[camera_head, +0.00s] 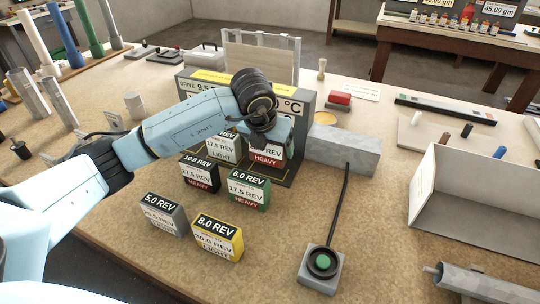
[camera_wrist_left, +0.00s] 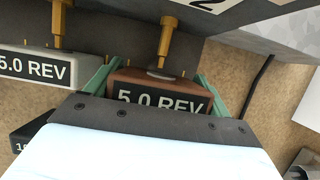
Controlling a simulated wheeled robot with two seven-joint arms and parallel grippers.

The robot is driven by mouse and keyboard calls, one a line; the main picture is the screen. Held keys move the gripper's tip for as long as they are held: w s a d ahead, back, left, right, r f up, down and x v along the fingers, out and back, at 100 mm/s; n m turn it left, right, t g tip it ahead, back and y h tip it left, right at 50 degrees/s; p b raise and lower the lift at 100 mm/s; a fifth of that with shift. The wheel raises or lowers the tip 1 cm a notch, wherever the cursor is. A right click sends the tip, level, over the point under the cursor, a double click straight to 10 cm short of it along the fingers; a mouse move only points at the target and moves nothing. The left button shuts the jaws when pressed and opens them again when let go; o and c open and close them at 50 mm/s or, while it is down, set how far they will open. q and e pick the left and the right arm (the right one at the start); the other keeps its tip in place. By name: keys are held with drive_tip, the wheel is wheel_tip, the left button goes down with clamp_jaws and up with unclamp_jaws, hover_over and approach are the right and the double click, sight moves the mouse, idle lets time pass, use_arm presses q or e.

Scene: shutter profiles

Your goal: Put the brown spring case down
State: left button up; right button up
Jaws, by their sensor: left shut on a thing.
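The brown spring case (camera_wrist_left: 140,82), marked 5.0 REV, sits between the two green fingers of my left gripper (camera_wrist_left: 156,84) in the left wrist view. The gripper is shut on it. A brass-coloured plunger comes down to the top of the case. In the head view the case (camera_head: 266,160) shows a red HEAVY label, at the front of the grey drive stand (camera_head: 304,98). My left gripper (camera_head: 268,142) covers its upper part. Whether its underside touches the stand's base is hidden. My right gripper is not in view.
A white case (camera_head: 221,146) stands just left of the brown one. Black (camera_head: 200,173), green (camera_head: 248,188), grey (camera_head: 164,214) and yellow (camera_head: 217,237) cases stand in front. A green button box (camera_head: 321,268) and an open tray (camera_head: 470,200) are at right.

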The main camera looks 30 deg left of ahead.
sight(270, 154)
use_arm(q)
wheel_tip(270, 154, down, 3)
drive_tip(key=shift+r, duration=0.2)
drive_tip(key=shift+f, duration=0.3)
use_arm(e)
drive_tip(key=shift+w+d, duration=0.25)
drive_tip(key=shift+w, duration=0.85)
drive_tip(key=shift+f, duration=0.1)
